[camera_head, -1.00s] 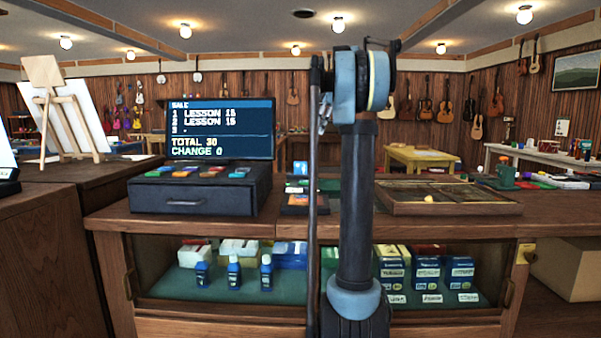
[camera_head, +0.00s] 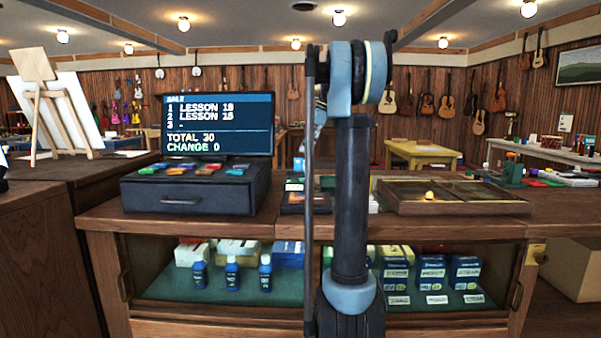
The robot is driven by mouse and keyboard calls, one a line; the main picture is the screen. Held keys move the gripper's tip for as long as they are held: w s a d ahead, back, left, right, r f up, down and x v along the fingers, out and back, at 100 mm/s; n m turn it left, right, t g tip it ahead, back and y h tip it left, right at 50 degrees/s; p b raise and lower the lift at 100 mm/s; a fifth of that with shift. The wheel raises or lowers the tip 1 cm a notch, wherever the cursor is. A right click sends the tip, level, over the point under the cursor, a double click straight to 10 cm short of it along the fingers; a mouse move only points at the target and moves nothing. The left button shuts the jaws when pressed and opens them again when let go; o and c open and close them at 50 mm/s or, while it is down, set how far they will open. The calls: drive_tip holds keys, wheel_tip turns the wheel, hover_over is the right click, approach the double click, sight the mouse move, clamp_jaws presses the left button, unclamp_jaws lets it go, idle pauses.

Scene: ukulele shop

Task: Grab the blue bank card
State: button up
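A small dark tray (camera_head: 294,209) with coloured, card-like pieces sits on the counter (camera_head: 400,222), just left of my upright arm. A small blue and white piece (camera_head: 294,185) shows at the back of this tray. It is too small to tell whether it is the blue bank card. My arm hides part of this area. My gripper cannot be made out; only my arm's upright link and upper joint show in front of the counter.
A dark cash register (camera_head: 195,192) with coloured pieces on top and a screen (camera_head: 218,125) stands left. A wooden compartment tray (camera_head: 455,208) lies right, near a green object (camera_head: 513,172). Bottles and boxes fill the glass case below. An easel (camera_head: 45,110) stands far left.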

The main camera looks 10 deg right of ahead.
sight(301, 161)
drive_tip(key=shift+x, duration=3.3)
drive_tip(key=shift+s, duration=0.1)
clamp_jaws()
